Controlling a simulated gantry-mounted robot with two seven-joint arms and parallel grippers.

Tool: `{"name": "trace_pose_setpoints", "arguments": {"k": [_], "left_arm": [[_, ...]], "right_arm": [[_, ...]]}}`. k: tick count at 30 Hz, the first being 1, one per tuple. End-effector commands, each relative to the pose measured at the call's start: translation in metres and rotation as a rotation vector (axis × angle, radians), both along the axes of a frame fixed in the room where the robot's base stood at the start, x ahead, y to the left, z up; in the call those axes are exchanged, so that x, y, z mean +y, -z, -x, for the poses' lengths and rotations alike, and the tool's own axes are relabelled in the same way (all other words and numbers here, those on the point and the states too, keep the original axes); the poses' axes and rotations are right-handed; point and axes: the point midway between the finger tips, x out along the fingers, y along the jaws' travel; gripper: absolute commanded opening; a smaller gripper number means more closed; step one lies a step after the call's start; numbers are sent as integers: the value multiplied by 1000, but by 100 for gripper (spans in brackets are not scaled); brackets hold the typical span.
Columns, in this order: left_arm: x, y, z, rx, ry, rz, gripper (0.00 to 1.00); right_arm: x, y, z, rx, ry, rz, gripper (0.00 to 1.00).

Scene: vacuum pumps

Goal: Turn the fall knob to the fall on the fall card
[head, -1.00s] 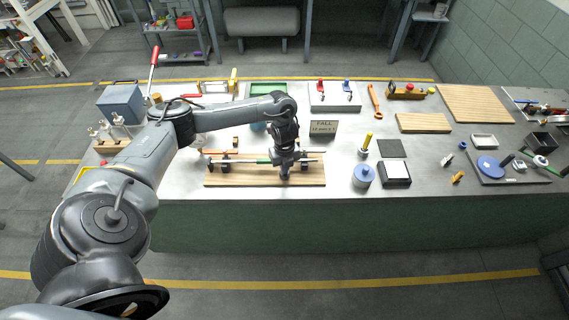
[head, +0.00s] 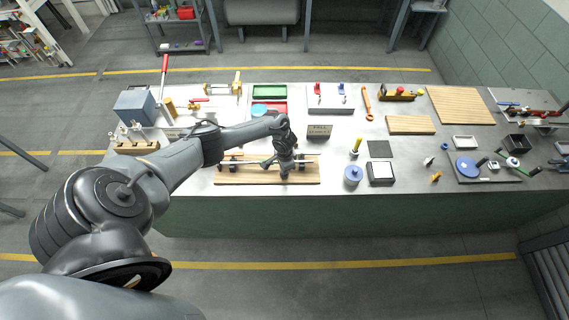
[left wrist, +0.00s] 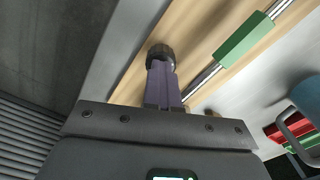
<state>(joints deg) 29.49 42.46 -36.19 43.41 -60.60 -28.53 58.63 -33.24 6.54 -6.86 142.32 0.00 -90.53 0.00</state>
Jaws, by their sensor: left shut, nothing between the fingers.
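The fall card (head: 319,131) is a small dark sign standing on the bench behind the wooden board (head: 228,177); its lower line is too small to read. The board carries a metal rod with a green block, which also shows in the left wrist view (left wrist: 246,38). My left gripper (head: 284,176) is over the front right part of the board. In the left wrist view, its purple-grey fingers (left wrist: 163,72) are shut together, with a dark round knob (left wrist: 159,51) right at their tips. I cannot tell whether they touch it. No knob markings are readable. My right gripper is not in view.
A blue-lidded pot (head: 353,174) and a framed white pad (head: 381,172) stand right of the board. Red and green trays (head: 269,92) lie behind it. A blue box (head: 134,107) and valve fittings are at the left. The bench's front edge runs close to the board.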

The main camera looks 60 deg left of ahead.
Motion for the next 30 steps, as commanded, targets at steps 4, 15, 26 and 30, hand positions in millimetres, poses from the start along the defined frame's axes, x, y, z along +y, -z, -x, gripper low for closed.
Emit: {"name": "trace_pose_setpoints", "arguments": {"k": [4, 15, 26, 30], "left_arm": [[1, 2, 0, 0, 5, -1, 0], [-1, -2, 0, 1, -249, 2, 0], [0, 2, 0, -1, -393, -1, 0], [0, 2, 0, -1, -393, -1, 0]], "right_arm": [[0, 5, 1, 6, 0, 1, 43], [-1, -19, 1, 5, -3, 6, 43], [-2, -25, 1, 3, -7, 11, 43], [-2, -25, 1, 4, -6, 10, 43]]}}
